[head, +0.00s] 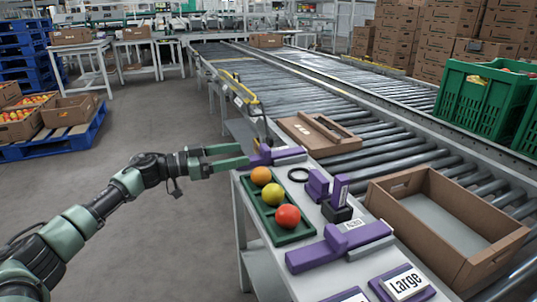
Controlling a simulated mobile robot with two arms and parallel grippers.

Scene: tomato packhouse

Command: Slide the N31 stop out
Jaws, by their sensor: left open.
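My left gripper (243,155) reaches in from the left with its two green fingers open. Its fingertips are at the left end of a purple slide stop (266,156) with a raised knob and a grey bar, at the far end of the bench. I cannot tell whether they touch it. A second purple stop (322,250) with a grey bar lies across the near part of the bench. No N31 label is legible on either stop. My right gripper is not in view.
On the bench, a green tray (262,216) holds three tomatoes: orange, yellow and red.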

